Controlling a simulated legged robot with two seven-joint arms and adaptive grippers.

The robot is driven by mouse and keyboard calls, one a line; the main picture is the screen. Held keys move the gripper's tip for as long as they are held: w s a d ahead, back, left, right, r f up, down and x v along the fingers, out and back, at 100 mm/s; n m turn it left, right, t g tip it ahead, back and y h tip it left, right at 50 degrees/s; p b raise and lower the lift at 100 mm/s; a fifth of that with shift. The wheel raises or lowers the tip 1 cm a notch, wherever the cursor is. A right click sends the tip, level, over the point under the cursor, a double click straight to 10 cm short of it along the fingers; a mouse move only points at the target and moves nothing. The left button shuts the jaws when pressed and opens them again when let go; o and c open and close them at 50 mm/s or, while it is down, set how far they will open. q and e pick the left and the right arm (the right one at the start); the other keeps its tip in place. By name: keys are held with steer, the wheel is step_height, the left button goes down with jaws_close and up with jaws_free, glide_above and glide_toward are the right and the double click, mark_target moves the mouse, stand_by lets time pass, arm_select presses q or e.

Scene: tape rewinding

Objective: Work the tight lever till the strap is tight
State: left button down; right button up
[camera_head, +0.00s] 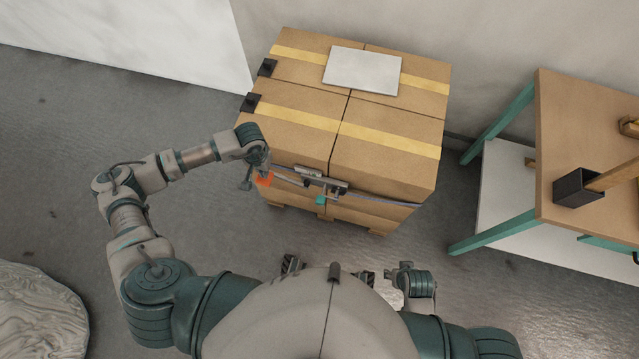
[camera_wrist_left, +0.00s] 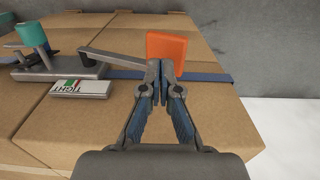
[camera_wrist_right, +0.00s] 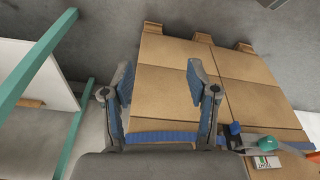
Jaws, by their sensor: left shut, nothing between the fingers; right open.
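The strap (camera_head: 380,199) runs along the front of the stacked boxes and shows blue in the left wrist view (camera_wrist_left: 205,77). A grey ratchet (camera_head: 322,183) with a teal knob (camera_wrist_left: 30,35) sits on it. A label reading TIGHT (camera_wrist_left: 80,88) lies beside it. The grey lever (camera_wrist_left: 112,55) reaches from the ratchet toward an orange end (camera_wrist_left: 166,46). My left gripper (camera_wrist_left: 160,72) is shut and empty, its tips just in front of the orange end; I cannot tell if they touch. My right gripper (camera_wrist_right: 160,80) is open and empty, away from the ratchet.
Cardboard boxes (camera_head: 390,155) stand on a pallet, with a white sheet (camera_head: 362,70) on top. A table (camera_head: 560,130) with teal legs stands at the right, a black holder (camera_head: 578,188) on it. Bare floor lies left of the boxes.

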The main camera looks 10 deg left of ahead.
mark_target(267, 180)
arm_select(q)
steer(key=shift+f+b, duration=1.05)
steer(key=shift+f, duration=0.4)
steer(key=shift+f+b, duration=0.5)
steer(key=shift+f, duration=0.25)
steer(key=shift+f+b, duration=0.7)
steer(key=shift+f, duration=0.25)
steer(key=shift+f+b, duration=0.7)
steer(key=shift+f, duration=0.3)
steer(key=shift+f+b, duration=0.7)
steer(key=shift+f, duration=0.3)
arm_select(e)
steer(key=shift+w+a+r+t+y, duration=0.75)
steer(key=shift+w+a+r+t, duration=0.7)
steer(key=shift+w+r+t, duration=1.95)
steer(key=shift+w+a+r+t+y, duration=0.75)
steer(key=shift+w+a+r+t, duration=1.15)
steer(key=shift+w, duration=2.4)
arm_select(q)
step_height(267, 180, up, 10)
steer(key=p, duration=0.5)
steer(key=shift+f, duration=0.25)
steer(key=shift+r+p, duration=0.4)
arm_select(e)
step_height(267, 180, up, 9)
steer(key=t, duration=0.1)
steer(key=shift+w+d+t, duration=0.3)
steer(key=shift+w+d, duration=0.05)
steer(key=shift+d, duration=0.05)
